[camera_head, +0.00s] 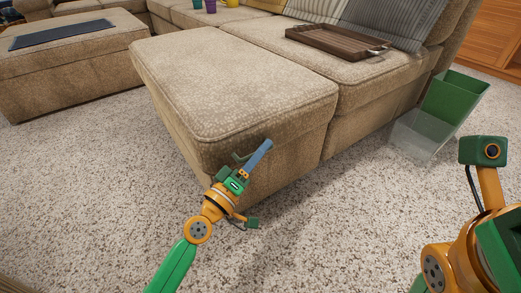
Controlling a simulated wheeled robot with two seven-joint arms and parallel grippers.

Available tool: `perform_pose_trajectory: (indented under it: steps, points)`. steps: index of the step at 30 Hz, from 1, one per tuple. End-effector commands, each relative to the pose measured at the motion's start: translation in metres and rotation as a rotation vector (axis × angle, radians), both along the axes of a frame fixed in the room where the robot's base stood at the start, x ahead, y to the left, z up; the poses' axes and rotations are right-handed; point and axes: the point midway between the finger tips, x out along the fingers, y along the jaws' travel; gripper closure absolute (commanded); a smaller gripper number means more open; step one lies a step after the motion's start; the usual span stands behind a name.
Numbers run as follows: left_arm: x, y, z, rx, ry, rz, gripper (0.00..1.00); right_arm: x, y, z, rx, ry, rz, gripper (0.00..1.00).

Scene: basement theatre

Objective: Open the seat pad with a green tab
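The nearest seat pad (235,85) is a beige, patterned, padded block of the sectional sofa, and its top lies flat. My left gripper (257,156) is at the pad's near front corner, against or just in front of its side. A blue-grey finger points up and right, and a small dark green piece beside it may be a tab or part of the gripper. I cannot tell whether the gripper is shut or touching the pad. No green tab shows clearly. My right arm is at the right edge; its fingers are out of view.
A second seat section (360,72) bears a brown wooden tray (335,42). An ottoman (70,65) stands at left. The carpet (80,200) at left is clear.

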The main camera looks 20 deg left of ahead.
Motion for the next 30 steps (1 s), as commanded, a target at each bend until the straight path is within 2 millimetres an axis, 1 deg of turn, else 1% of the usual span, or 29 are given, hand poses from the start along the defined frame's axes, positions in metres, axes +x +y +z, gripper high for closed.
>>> perform_pose_trajectory:
  steps: [5,8,9,30]
  points:
    - [0.0002,-0.0001,-0.0008,0.001,0.001,0.000,0.73,0.0003,0.0001,-0.0005,0.000,0.001,0.000,0.50]
    - [0.0000,0.0000,-0.0010,0.001,0.001,0.001,0.97,0.0005,0.0001,-0.0006,-0.001,0.002,0.000,0.50]
    - [0.0000,0.0000,-0.0010,0.001,0.001,0.001,1.00,0.0006,0.0001,-0.0007,-0.001,0.002,0.000,0.50]
    - [-0.0002,0.0001,-0.0014,0.001,0.002,0.000,1.00,0.0009,0.0002,-0.0007,-0.001,0.003,0.000,0.50]
